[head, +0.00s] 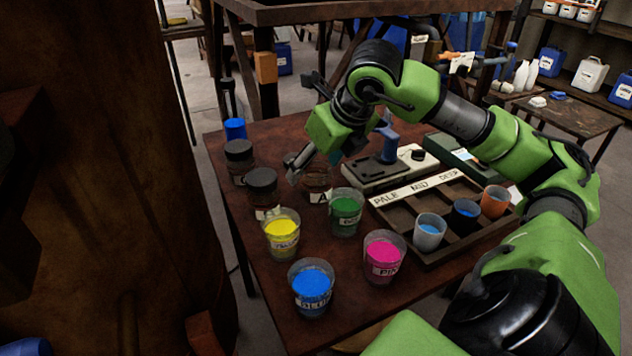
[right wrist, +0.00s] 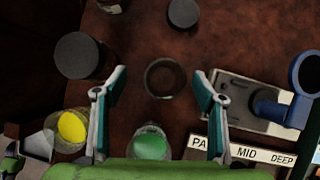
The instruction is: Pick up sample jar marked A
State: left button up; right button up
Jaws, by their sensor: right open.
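The sample jar marked A (head: 318,197) stands upright on the brown table, its white label facing the head camera. Its upper part is partly hidden behind my right gripper (head: 313,167). In the right wrist view, the jar (right wrist: 165,78) shows from above as a round rim with a brown inside. It lies between the two spread fingertips (right wrist: 161,80) with a gap on each side. My right gripper is open, empty and over the jar; whether the fingers reach below its rim I cannot tell. My left gripper is not in view.
Dark-lidded jars (head: 262,180) (head: 239,150) stand left of the jar. Yellow (head: 283,240), green (head: 346,205), pink (head: 384,250) and blue (head: 311,282) cups stand in front. A compartment tray (head: 440,255) and a scale-like device (head: 375,172) are to the right. A large brown vat (head: 110,130) stands left.

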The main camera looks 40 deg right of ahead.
aim_at(310, 175)
jog(key=x, duration=0.5)
jog(key=shift+w+d+f, duration=0.25)
jog(key=shift+w+d, duration=0.05)
jog(key=shift+d, duration=0.15)
jog(key=c, duration=1.3)
